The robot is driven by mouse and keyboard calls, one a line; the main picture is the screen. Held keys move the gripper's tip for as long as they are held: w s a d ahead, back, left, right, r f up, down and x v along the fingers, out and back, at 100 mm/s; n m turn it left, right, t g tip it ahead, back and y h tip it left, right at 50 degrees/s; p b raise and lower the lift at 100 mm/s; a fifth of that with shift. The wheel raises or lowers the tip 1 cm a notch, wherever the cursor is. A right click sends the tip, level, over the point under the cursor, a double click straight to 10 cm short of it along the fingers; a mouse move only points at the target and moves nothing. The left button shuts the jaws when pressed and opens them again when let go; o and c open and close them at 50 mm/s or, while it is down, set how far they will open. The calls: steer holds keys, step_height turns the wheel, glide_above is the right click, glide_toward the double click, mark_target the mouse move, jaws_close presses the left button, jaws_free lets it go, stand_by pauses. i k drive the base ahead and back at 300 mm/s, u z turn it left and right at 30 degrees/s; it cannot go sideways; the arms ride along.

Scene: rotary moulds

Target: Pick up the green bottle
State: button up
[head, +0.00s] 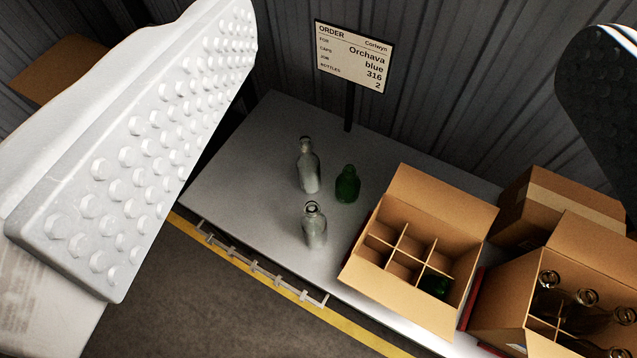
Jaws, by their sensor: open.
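A green bottle (347,184) stands upright on the grey table (245,185), right of two clear bottles. One clear bottle (308,166) is just to its left, and the other clear bottle (313,226) is nearer the front edge. Another green bottle (437,285) sits in a front right compartment of the open divided box (390,286). My gripper (400,145) is open, with one large studded finger at the left and the dark tip of the other at the upper right. Nothing is between the fingers close up; the table is beyond them.
A second open box (505,315) at the right holds several bottles. A closed carton (545,205) is behind it. The table's left part is clear. A rail with pegs (262,268) runs along the front edge.

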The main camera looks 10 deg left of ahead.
mark_target(348, 184)
steer(key=u, duration=0.15)
steer(key=k, duration=1.55)
steer(key=z, duration=0.4)
steer(key=i, duration=1)
steer(key=u, duration=0.05)
